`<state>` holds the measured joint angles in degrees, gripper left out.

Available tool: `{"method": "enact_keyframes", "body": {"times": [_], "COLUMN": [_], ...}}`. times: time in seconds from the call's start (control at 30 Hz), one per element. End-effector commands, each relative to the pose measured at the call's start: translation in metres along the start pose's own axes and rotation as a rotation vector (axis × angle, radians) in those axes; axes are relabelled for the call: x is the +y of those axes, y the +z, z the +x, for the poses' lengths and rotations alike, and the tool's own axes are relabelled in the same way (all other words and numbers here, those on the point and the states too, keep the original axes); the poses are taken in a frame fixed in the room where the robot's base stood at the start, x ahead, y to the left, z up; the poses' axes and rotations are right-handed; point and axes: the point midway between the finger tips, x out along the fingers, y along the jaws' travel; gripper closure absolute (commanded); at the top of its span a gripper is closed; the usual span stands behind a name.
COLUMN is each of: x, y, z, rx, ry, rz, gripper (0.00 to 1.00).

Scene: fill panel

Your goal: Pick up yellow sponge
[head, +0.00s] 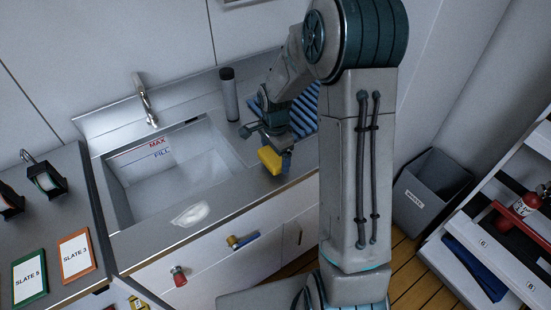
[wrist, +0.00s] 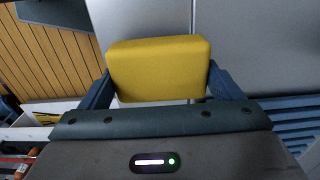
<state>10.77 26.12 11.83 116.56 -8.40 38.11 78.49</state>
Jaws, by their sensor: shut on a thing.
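The yellow sponge (head: 270,160) is a small block held at the end of my arm, at the right side of the sink in the head view. In the wrist view the sponge (wrist: 158,68) sits between the two blue fingers. My gripper (head: 281,160) is shut on it, one finger at each side. From the head view I cannot tell whether the sponge touches the counter below it.
The sink (head: 165,180) with its faucet (head: 145,100) lies to the left. A dark cylinder (head: 230,95) stands behind, near a blue striped rack (head: 305,110). A white cloth-like item (head: 190,214) lies on the counter's front edge. A grey bin (head: 425,195) stands right.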

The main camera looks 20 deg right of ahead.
Motion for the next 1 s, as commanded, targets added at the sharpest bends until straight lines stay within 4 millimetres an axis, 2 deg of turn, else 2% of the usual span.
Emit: {"method": "enact_keyframes", "body": {"times": [0.1, 0.4, 0.6, 0.8, 1.0], "x": [0.002, 0.06, 0.087, 0.1, 0.102], "y": [-0.003, -0.035, -0.05, -0.057, -0.058], "z": [-0.022, -0.059, -0.078, -0.087, -0.089], "rx": [0.003, 0.002, 0.001, 0.0, 0.0], "ry": [-0.006, -0.004, -0.002, -0.001, 0.0], "rz": [0.003, 0.006, 0.004, 0.001, 0.0], "gripper": [0.36, 0.36, 0.36, 0.36, 0.36]}}
